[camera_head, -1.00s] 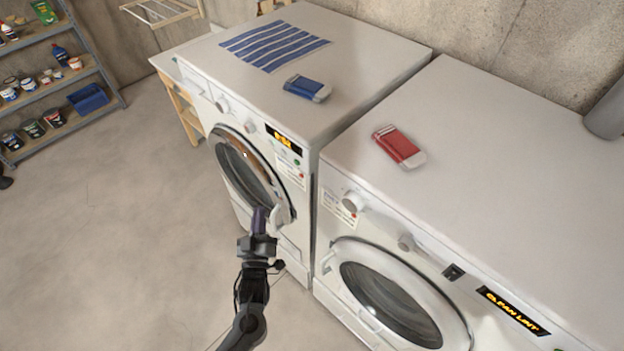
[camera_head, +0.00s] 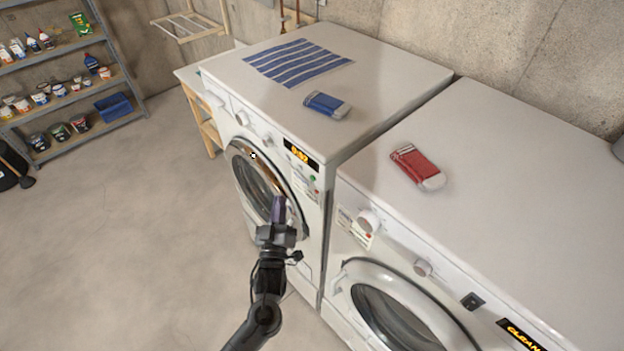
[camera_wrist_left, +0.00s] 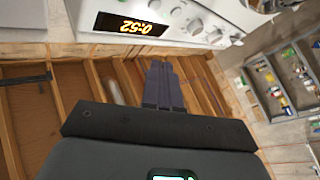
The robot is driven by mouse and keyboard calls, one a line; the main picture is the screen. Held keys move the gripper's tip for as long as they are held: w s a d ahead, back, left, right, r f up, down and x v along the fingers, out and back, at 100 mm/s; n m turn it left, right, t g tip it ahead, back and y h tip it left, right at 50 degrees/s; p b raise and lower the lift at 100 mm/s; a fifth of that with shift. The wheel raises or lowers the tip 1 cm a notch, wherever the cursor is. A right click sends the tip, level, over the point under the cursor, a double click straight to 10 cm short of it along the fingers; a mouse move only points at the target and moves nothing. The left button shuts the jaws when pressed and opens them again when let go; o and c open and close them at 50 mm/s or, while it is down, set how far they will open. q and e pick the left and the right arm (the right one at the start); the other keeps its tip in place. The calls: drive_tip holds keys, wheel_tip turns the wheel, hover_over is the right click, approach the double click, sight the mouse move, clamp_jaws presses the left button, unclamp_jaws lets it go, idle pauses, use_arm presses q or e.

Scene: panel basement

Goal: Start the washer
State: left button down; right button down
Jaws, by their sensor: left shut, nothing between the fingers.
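The left white machine (camera_head: 222,90) has a round glass door (camera_head: 254,178), knobs and a lit display (camera_head: 301,152). A green button (camera_head: 313,178) and a red one sit just below the display. In the left wrist view the display (camera_wrist_left: 131,24) reads 0:52, upside down. The door looks closed; its handle side is behind my gripper. My left gripper (camera_head: 279,208) is shut and empty, in front of the door's right side and below the buttons. Its purple fingers (camera_wrist_left: 163,85) point up toward the panel in the left wrist view. I cannot tell whether they touch the machine.
A second white machine (camera_head: 520,190) with a "CLEAN" display stands close on the right. A blue box-like item (camera_head: 327,106) and striped cloth (camera_head: 298,63) lie on the left machine, a red item (camera_head: 417,167) on the right one. Shelves (camera_head: 75,85) stand far left; the floor (camera_head: 120,240) is clear.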

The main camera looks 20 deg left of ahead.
sight(313, 178)
use_arm(q)
drive_tip(key=w+d+b, duration=0.4)
drive_tip(key=w, duration=0.2)
drive_tip(key=shift+w+d+b, duration=0.15)
drive_tip(key=shift+w+b, duration=0.15)
drive_tip(key=shift+w, duration=0.05)
idle(0.5)
idle(0.9)
drive_tip(key=shift+w+d, duration=0.1)
drive_tip(key=shift+w, duration=0.1)
idle(0.5)
drive_tip(key=shift+w+d+b, duration=0.15)
drive_tip(key=shift+w+b, duration=0.05)
drive_tip(key=shift+b, duration=0.1)
